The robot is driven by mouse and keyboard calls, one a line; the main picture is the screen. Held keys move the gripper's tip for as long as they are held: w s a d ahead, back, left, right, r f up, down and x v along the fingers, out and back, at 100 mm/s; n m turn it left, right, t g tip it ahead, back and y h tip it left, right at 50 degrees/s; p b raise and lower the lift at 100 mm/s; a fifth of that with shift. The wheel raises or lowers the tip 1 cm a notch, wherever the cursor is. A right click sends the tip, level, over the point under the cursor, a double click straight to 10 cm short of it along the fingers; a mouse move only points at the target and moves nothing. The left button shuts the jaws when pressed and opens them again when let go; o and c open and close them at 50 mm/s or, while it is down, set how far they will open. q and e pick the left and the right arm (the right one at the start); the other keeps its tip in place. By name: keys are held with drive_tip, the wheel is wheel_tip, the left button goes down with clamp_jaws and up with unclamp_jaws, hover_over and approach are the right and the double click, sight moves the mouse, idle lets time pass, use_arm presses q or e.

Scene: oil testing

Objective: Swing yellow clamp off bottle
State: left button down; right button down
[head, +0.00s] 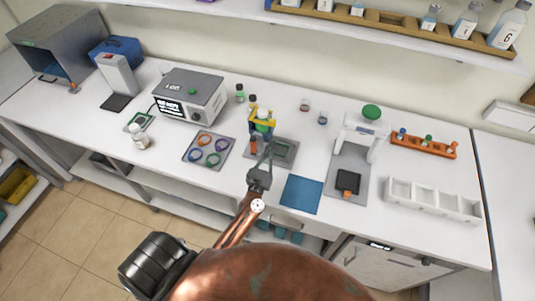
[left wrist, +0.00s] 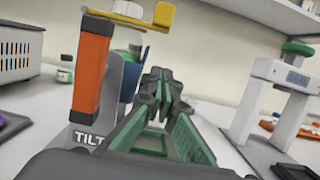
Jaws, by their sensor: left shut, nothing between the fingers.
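The yellow clamp (head: 262,126) sits across the top of a small stand at the middle of the bench; its yellow end also shows at the top of the left wrist view (left wrist: 165,14). The bottle, partly hidden, is under the clamp, with a greenish part (left wrist: 128,40) in the left wrist view. An orange handle (left wrist: 90,72) stands upright on the stand, above a "TILT" label. My left gripper (head: 268,150) is shut and empty, just in front of the stand. In the left wrist view its fingertips (left wrist: 160,88) are below and right of the clamp, apart from it. My right gripper is not in view.
A pad with coloured rings (head: 209,150) lies left of the stand, and a blue mat (head: 301,194) lies to the right. A grey instrument (head: 190,95) stands behind left. A white press-like frame (head: 362,138) stands right, near an orange rack (head: 423,145) and a white tray (head: 433,200).

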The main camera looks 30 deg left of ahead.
use_arm(q)
drive_tip(key=w+r+p, duration=0.1)
drive_tip(key=r+p, duration=0.1)
drive_tip(key=r, duration=0.1)
drive_tip(key=w+r+p, duration=0.1)
drive_tip(key=shift+w+a+r+p, duration=0.3)
drive_tip(key=shift+a+r+p, duration=0.05)
drive_tip(key=shift+r, duration=0.1)
